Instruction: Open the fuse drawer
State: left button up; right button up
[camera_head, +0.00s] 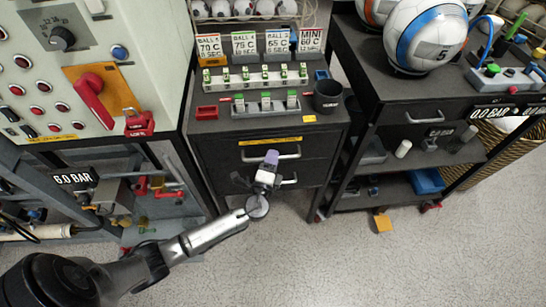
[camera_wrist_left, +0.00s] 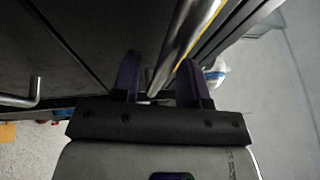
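A dark cabinet in the middle of the head view has two drawers. The upper drawer (camera_head: 225,156) has a yellow label (camera_head: 270,141), too small to read, and a metal bar handle (camera_head: 289,155). I cannot tell from the label which is the fuse drawer. My left gripper (camera_head: 271,158) is at the upper handle, its purple fingers partly covering it. In the left wrist view, the gripper (camera_wrist_left: 158,80) is open, with a metal bar handle (camera_wrist_left: 182,42) passing between its spread fingers. Contact cannot be told. My right gripper is not in view.
A second handle (camera_head: 290,182) sits on the lower drawer. On the cabinet top stand a fuse rack (camera_head: 255,77), a red tray (camera_head: 206,113) and a black cup (camera_head: 328,96). A control panel is at left, a shelf with balls (camera_head: 425,38) at right. The floor in front is mostly clear.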

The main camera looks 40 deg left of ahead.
pick_arm(q)
jog(key=shift+w+a, duration=0.2)
jog(key=shift+w, duration=0.2)
jog(key=shift+c, duration=0.3)
grip_shut()
